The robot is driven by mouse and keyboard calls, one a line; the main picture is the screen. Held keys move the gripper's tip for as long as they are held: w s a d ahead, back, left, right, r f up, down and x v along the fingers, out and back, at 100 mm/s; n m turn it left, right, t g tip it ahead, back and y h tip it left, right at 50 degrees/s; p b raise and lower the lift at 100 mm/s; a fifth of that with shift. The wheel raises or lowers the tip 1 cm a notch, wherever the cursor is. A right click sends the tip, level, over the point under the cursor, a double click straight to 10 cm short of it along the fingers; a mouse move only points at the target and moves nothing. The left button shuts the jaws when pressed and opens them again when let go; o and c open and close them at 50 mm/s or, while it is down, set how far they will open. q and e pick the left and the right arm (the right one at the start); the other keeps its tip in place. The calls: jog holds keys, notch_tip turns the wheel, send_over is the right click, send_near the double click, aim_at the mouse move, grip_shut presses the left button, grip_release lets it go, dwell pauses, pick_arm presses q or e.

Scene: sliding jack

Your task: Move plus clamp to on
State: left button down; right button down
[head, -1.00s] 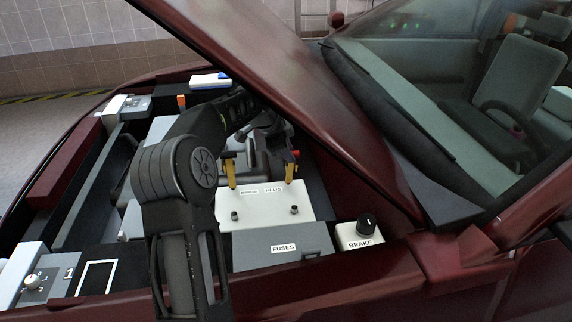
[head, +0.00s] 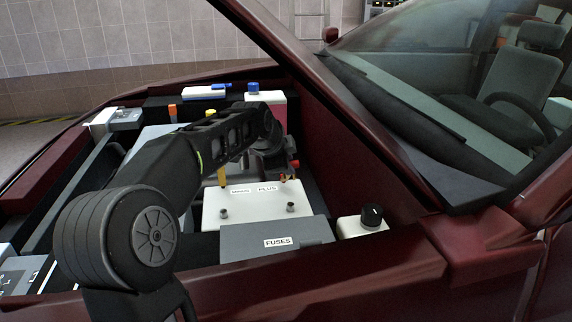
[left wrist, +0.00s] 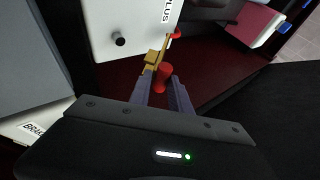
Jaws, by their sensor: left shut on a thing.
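The white battery (head: 256,211) has MINUS and PLUS labels and two dark posts; the post by PLUS (head: 290,207) shows bare. A yellow clamp (head: 222,176) stands behind the MINUS side. My left gripper (head: 280,166) is behind the PLUS side, with small red parts showing beside it. In the left wrist view, my left gripper (left wrist: 165,88) is shut on the red handle (left wrist: 163,75) of the plus clamp. The clamp's yellow part (left wrist: 152,58) lies just beyond the fingers, near the battery's edge. The arm hides most of this clamp in the head view. My right gripper is not in view.
The raised dark red hood slants over the right side. A blue-capped container (head: 253,88) stands at the back.

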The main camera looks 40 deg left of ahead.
pick_arm(q)
jog(key=shift+w+d, duration=0.15)
jog(key=shift+d, duration=0.1)
jog(key=c, duration=1.3)
grip_release()
jog(key=v, duration=0.8)
jog(key=shift+a+p, duration=0.1)
jog(key=shift+p, duration=0.25)
